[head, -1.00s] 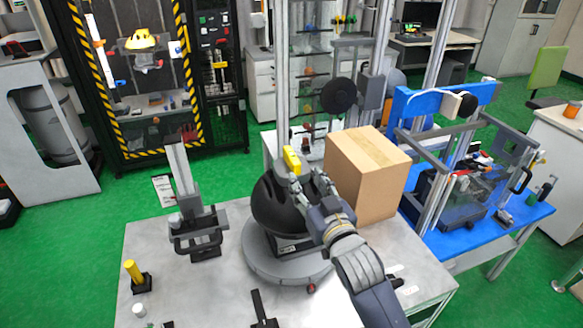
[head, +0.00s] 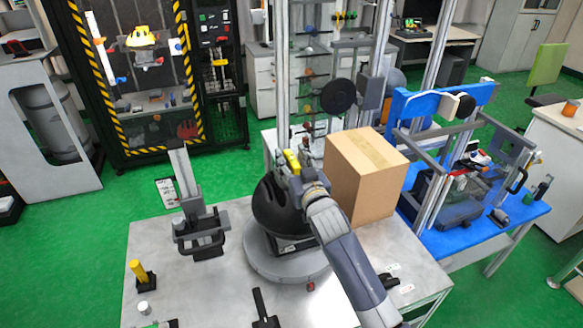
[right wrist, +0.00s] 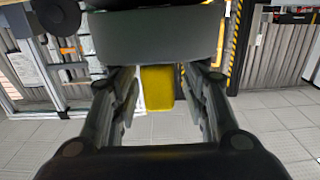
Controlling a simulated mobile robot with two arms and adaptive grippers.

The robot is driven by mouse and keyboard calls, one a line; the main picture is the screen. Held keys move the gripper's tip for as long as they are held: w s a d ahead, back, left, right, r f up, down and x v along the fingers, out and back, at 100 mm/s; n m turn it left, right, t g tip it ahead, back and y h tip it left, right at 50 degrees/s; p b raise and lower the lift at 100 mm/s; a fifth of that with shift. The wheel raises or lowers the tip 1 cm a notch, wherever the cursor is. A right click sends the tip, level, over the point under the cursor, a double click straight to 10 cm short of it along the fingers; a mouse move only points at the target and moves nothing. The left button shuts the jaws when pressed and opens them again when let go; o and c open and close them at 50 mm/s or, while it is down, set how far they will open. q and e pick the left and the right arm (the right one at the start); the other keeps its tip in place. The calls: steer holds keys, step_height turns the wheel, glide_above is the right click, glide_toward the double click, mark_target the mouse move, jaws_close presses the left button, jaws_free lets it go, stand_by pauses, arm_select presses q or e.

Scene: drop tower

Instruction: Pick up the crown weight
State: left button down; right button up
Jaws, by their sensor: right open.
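A small yellow block (head: 291,161), which looks to be the crown weight, sits at the top of a black rounded form (head: 272,207) on a round grey base. My right gripper (head: 299,172) is above the black form, right at the block and partly in front of it. In the right wrist view, the yellow block (right wrist: 157,88) lies between the two spread fingers of the open gripper, with a gap on each side. Its far part is hidden behind a grey body at the top of that view. My left gripper is not in view.
A cardboard box (head: 362,180) stands close to the right of my right arm. A grey upright fixture (head: 196,222) stands left of the black form. A yellow cylinder on a black base (head: 138,272) is at the table's left edge. A tall post rises behind.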

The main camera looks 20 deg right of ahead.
steer(key=shift+w, duration=0.25)
jaws_close()
steer(key=shift+r, duration=0.3)
